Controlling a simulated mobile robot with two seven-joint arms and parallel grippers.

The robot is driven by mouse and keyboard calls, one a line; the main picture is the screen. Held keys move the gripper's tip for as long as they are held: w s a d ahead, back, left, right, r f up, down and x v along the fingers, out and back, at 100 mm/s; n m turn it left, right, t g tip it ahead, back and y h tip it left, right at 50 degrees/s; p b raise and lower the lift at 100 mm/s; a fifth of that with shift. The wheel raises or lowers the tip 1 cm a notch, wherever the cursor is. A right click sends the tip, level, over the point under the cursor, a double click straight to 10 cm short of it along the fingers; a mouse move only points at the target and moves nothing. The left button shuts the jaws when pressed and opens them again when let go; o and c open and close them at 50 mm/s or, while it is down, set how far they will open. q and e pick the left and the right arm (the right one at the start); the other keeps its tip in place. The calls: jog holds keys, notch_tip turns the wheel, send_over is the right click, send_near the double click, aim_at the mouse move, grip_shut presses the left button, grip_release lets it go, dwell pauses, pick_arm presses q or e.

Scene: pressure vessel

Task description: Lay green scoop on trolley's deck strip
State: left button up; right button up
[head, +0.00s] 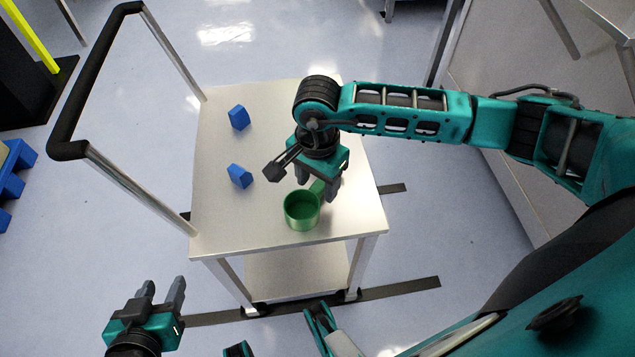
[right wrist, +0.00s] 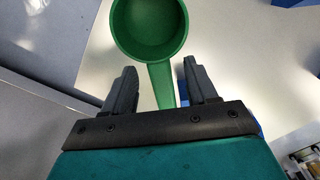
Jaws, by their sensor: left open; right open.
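The green scoop (head: 301,212) is on the trolley's deck (head: 342,222), near its front edge, with its cup opening upward. In the right wrist view, its cup (right wrist: 148,30) is beyond the fingertips and its handle runs back between them. My right gripper (head: 332,188) is over the deck just behind the cup; it also shows in the right wrist view (right wrist: 158,72). It is open, its fingers on either side of the handle with gaps. My left gripper (head: 163,290) is open and empty, off the trolley at lower left. I cannot make out a separate strip on the deck.
Two blue blocks (head: 239,118) (head: 240,176) stand on the deck's left half. The trolley's black push handle (head: 92,75) rises at the left. The deck's back and right front are clear. A grey cabinet or bench (head: 545,110) stands at the right.

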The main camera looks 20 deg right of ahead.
aim_at(317, 187)
notch_tip(317, 187, up, 10)
jog(key=p, duration=0.1)
jog(key=shift+r, duration=0.2)
jog(key=shift+p, duration=0.3)
